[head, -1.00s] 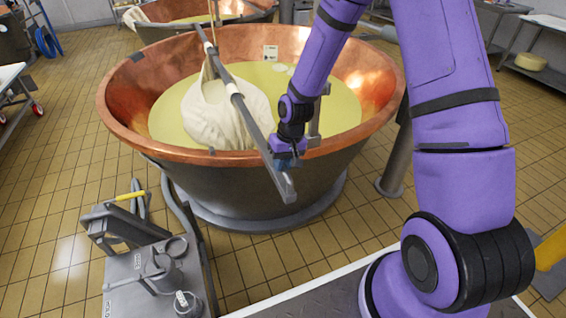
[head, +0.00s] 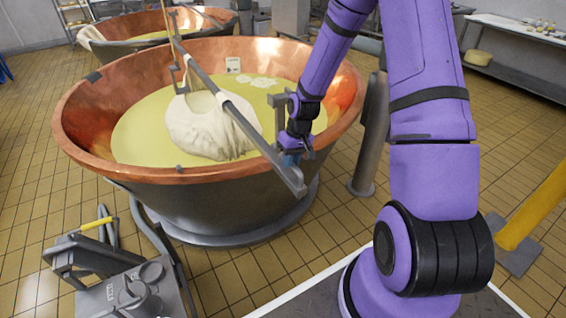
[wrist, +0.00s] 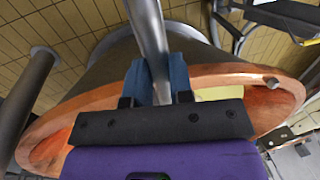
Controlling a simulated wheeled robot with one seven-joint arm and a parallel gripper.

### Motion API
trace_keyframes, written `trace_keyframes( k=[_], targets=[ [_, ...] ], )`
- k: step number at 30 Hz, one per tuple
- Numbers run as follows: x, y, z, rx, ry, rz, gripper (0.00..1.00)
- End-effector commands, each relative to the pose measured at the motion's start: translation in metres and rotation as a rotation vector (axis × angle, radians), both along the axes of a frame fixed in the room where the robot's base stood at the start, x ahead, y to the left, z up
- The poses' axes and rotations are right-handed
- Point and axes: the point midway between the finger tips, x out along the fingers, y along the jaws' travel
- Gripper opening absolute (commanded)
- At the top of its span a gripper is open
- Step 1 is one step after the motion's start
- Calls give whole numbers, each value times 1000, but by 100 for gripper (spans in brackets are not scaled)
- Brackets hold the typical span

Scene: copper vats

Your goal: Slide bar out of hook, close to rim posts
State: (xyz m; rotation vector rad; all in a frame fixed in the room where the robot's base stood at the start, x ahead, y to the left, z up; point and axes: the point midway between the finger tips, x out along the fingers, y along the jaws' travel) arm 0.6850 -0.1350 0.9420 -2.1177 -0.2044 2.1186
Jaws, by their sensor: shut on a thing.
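The long grey bar (head: 240,122) slants over the copper vat (head: 88,150), its near end beyond the front right rim. A grey hook (head: 186,68) hangs at the bar's far part; whether it still holds the bar is too small to tell. A white cloth bundle (head: 208,130) hangs beneath the bar or rests in the yellow liquid. My gripper (head: 291,152) is shut on the bar near its near end; its blue fingers (wrist: 157,82) flank the bar in the wrist view.
A grey machine (head: 125,285) with a yellow handle stands at lower left. A grey upright column (head: 372,135) stands right of the vat. A second vat (head: 130,35) is behind. Tiled floor is open at left.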

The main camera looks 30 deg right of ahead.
Motion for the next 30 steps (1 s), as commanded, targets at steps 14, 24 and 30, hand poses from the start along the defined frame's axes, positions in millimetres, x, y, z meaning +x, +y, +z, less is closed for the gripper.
trace_keyframes(
  k=[14,24,30],
  targets=[
    [1,0,0,0,-2,-1,46],
    [1,-3,17,-1,-4,0,46],
    [1,-10,52,-2,-5,-3,46]
  ],
)
